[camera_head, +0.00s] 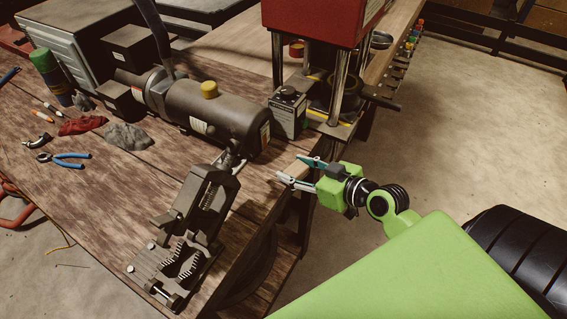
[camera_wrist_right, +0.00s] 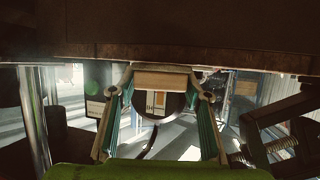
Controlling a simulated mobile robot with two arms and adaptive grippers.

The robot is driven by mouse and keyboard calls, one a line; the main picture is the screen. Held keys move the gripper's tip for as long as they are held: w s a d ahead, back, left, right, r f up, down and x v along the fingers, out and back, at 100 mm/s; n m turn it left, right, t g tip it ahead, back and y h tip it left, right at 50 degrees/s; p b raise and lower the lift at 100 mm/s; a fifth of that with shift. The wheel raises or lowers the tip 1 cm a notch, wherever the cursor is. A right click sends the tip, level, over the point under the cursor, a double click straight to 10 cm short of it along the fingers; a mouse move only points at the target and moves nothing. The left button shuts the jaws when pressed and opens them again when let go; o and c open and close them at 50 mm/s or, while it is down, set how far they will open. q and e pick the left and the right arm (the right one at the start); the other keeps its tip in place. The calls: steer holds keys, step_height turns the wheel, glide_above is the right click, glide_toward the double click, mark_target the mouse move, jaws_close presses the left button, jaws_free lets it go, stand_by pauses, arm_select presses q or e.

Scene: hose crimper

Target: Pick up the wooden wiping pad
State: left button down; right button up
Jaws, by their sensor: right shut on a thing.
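The wooden wiping pad (camera_wrist_right: 161,80) shows in the right wrist view as a small tan block between the two fingertips. My right gripper (camera_head: 297,171) is at the table's right edge in the head view, between the black clamp-like fixture and the red press. It also shows in the right wrist view (camera_wrist_right: 163,84), with its fingers on both ends of the pad, shut on it. In the head view the pad is small and mostly hidden by the fingers. I cannot tell whether it still touches the table. My left gripper is not in view.
The wooden table (camera_head: 95,205) holds a dark cylinder machine (camera_head: 215,108), a black toothed fixture (camera_head: 185,240), blue-handled pliers (camera_head: 65,158), a red cloth (camera_head: 82,125) and a grey cloth (camera_head: 127,136). The red press (camera_head: 315,22) stands behind the right gripper. Open floor (camera_head: 470,130) lies to the right.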

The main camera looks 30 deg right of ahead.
steer(key=s+d+b, duration=0.3)
steer(key=s, duration=0.6)
steer(key=shift+s+b, duration=0.3)
steer(key=shift+s, duration=0.05)
steer(key=w+a+r+n+g+y, duration=0.1)
steer(key=a+r+n+g+y, duration=0.1)
steer(key=a, duration=0.4)
steer(key=w+a+r+n+g+y, duration=0.2)
steer(key=a+r+n+y, duration=0.3)
steer(key=a+r, duration=0.1)
steer(key=shift+w+a+r+n+g, duration=0.25)
steer(key=shift+r+n+g, duration=0.05)
steer(key=shift+r+g, duration=0.15)
